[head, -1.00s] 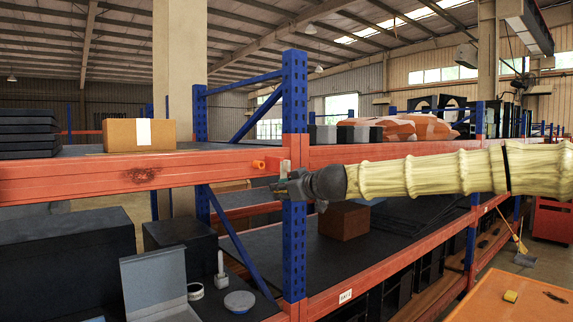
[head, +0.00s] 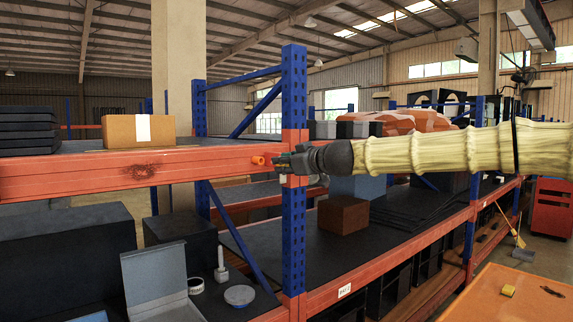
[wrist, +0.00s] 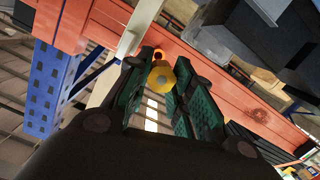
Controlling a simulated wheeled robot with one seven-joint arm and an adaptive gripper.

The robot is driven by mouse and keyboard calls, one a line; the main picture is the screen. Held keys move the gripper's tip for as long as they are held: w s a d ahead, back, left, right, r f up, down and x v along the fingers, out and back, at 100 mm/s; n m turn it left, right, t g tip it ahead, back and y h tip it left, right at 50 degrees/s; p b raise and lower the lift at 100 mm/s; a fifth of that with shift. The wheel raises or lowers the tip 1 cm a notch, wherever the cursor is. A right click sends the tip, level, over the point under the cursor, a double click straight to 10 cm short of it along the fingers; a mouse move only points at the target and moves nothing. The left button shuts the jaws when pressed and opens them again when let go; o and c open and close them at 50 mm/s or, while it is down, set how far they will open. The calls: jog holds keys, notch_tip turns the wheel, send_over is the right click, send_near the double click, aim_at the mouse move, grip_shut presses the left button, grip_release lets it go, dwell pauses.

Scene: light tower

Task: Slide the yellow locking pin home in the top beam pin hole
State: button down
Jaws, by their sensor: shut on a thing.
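The yellow locking pin (wrist: 161,78) shows in the wrist view, between the green-padded fingers of my gripper (wrist: 165,90), which is shut on it. Its round end faces the camera; the rest of its length is hidden. In the head view my gripper (head: 280,163) is at the blue upright, beside the right end of the orange top beam (head: 90,178), and the pin cannot be made out there. A short orange tube (head: 258,160) stands out at the beam end, just left of the fingertips. An orange ring (wrist: 158,55) appears just beyond the pin. The pin hole itself is hidden.
The blue upright (head: 293,220) stands directly by my gripper. A cardboard box (head: 125,130) sits on the top shelf at left. A brown box (head: 343,215) is on the lower shelf. An orange table (head: 480,305) at lower right holds a small yellow block (head: 508,290).

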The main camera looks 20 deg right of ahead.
jog(key=shift+r+x, duration=0.15)
jog(key=shift+x, duration=1)
jog(key=shift+r+x, duration=0.1)
jog(key=shift+x, duration=1.05)
jog(key=shift+s+r, duration=0.15)
jog(key=shift+a, duration=0.1)
jog(key=shift+b, duration=0.3)
jog(key=shift+r+x, duration=0.15)
jog(key=shift+x, duration=0.95)
jog(key=shift+r+x, duration=0.2)
jog(key=shift+x, duration=0.9)
